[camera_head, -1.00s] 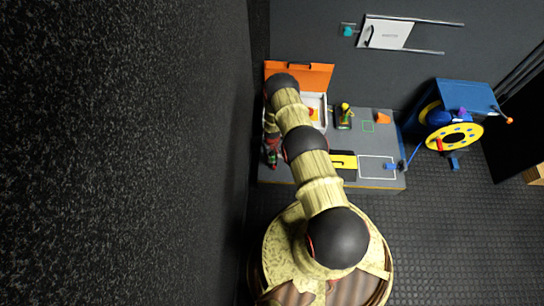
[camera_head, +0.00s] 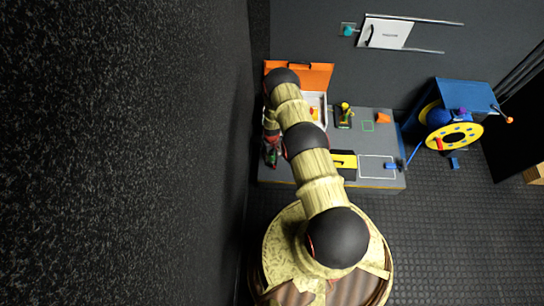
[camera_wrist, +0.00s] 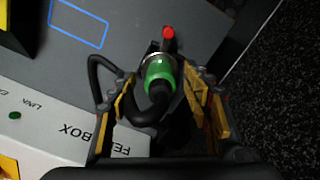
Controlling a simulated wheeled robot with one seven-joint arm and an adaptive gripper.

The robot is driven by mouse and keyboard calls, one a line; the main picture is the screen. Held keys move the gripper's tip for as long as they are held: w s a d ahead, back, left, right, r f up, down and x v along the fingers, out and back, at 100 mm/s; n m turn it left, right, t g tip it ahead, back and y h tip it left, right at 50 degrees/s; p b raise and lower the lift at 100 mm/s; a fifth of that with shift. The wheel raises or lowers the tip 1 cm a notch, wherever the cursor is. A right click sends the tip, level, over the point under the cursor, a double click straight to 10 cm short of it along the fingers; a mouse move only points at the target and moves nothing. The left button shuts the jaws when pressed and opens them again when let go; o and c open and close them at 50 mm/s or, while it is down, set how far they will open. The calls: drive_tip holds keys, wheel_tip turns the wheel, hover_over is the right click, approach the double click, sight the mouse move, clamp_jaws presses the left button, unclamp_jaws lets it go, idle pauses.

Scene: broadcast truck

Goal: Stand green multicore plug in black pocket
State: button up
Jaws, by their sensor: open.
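The green multicore plug (camera_wrist: 160,72) shows in the wrist view with a metal collar and a looping black cable (camera_wrist: 150,108). A red tip (camera_wrist: 168,33) shows just beyond it. My gripper (camera_wrist: 160,82) is open with its fingers on either side of the plug and cable; gaps show, and it is not closed on them. In the head view my gripper (camera_head: 271,153) is at the left end of the grey bench, and the plug is mostly hidden. A black holder (camera_head: 343,123) with a yellow-topped piece stands mid-bench; I cannot tell whether it is the black pocket.
A white box (camera_wrist: 70,135) with lettering lies close to my gripper. The open orange case (camera_head: 318,75) stands at the bench's back left. A black and yellow item (camera_head: 344,162) and a white outlined square (camera_head: 377,168) are to the right. A blue-yellow cable reel (camera_head: 452,135) stands beyond the bench.

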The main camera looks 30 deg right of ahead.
wheel_tip(320, 180, up, 10)
drive_tip(key=shift+s+r, duration=0.1)
idle(0.4)
drive_tip(key=s+a+r+m+g+y, duration=0.1)
drive_tip(key=s+a+r+g, duration=0.25)
drive_tip(key=s, duration=0.65)
drive_tip(key=s+a+r+p, duration=0.1)
drive_tip(key=s+a+r, duration=0.15)
drive_tip(key=r, duration=1.65)
drive_tip(key=s+a+r+p, duration=0.1)
drive_tip(key=a+r+p, duration=0.15)
drive_tip(key=r, duration=1.75)
drive_tip(key=s+a+r+t+p, duration=0.1)
drive_tip(key=s+a+r+t, duration=0.1)
drive_tip(key=r, duration=0.9)
drive_tip(key=s+a+r+n+t+p, duration=0.1)
drive_tip(key=s+a+r+t, duration=0.2)
drive_tip(key=s+r, duration=0.4)
drive_tip(key=s+a+r+t+h+p, duration=0.1)
drive_tip(key=s+a+r+t, duration=0.2)
drive_tip(key=r, duration=1.2)
drive_tip(key=shift+s+r+n+t+p, duration=0.35)
drive_tip(key=shift+s+t, duration=0.2)
drive_tip(key=shift+s, duration=0.35)
drive_tip(key=shift+c, duration=0.2)
